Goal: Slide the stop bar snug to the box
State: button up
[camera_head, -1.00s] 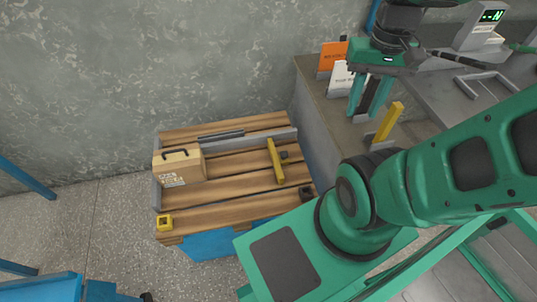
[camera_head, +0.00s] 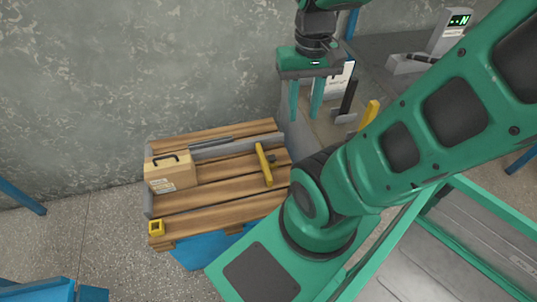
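The box (camera_head: 172,174) is a tan carton with a dark handle and printed labels. It sits at the left end of a wooden pallet platform (camera_head: 225,212). The yellow stop bar (camera_head: 264,165) stands on the boards to the right of the box, with a wide gap of bare boards between them. A small dark knob shows on the bar's right side. My gripper (camera_head: 303,116) hangs above and to the right of the platform, fingers pointing down. Its two green fingers are apart with nothing seen between them.
A grey rail (camera_head: 213,148) runs along the platform's back edge. A counter at right holds a white card (camera_head: 333,84), a black upright plate (camera_head: 348,97) and a yellow post (camera_head: 370,112). My arm hides the platform's right front.

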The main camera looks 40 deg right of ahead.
aim_at(270, 163)
jog(key=z, duration=0.05)
jog(key=k, duration=1)
jog(key=z, duration=0.5)
jog(key=i, duration=1.05)
jog(key=u, duration=0.05)
